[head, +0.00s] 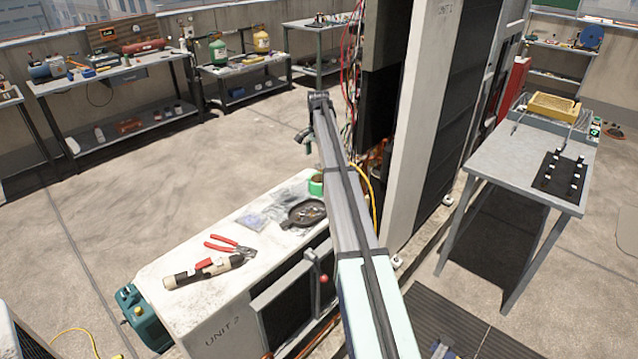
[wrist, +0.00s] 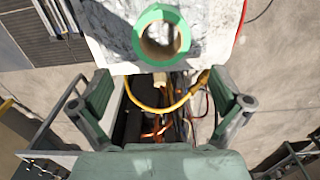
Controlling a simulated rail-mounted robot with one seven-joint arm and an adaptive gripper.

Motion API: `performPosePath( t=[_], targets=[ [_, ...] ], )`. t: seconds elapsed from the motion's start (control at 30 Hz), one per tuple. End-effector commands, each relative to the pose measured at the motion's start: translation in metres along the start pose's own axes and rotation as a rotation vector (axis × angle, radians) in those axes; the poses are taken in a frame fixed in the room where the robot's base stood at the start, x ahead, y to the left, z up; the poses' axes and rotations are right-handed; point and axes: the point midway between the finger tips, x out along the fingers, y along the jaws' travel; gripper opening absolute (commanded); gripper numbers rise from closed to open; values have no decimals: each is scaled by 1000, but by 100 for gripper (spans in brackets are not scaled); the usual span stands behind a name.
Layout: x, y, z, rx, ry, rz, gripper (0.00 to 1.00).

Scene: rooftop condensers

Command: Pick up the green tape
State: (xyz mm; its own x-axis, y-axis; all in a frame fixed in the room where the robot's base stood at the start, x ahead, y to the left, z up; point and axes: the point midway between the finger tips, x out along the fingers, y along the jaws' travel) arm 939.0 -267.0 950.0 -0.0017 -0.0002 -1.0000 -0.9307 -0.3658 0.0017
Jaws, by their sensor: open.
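The green tape (head: 315,186) is a roll at the far right end of the white condenser top, partly hidden by my arm in the head view. In the wrist view the green tape (wrist: 160,12) shows from above as a ring with a brown cardboard core, at the top centre near the edge of the white top. My gripper (wrist: 165,95) is open and empty, its fingers wide apart. The tape lies beyond the fingers in the wrist view, not between them. The head view mostly hides my gripper behind the arm.
A yellow hose (wrist: 150,108) and wires hang beside the edge. A tall condenser (head: 412,130) stands right of my arm.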

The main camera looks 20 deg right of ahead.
Motion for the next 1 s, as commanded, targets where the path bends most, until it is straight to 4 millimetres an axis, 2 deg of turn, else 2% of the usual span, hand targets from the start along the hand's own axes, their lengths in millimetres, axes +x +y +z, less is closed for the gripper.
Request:
performPosePath(
  t=[0.2, 0.3, 0.67, 1.0],
  targets=[
    [40, 1, 0, -1, -1, 1, 100],
    [54, 0, 0, -1, 0, -1, 100],
    [73, -1, 0, -1, 0, -1, 100],
    [114, -1, 0, -1, 0, -1, 100]
  ],
)
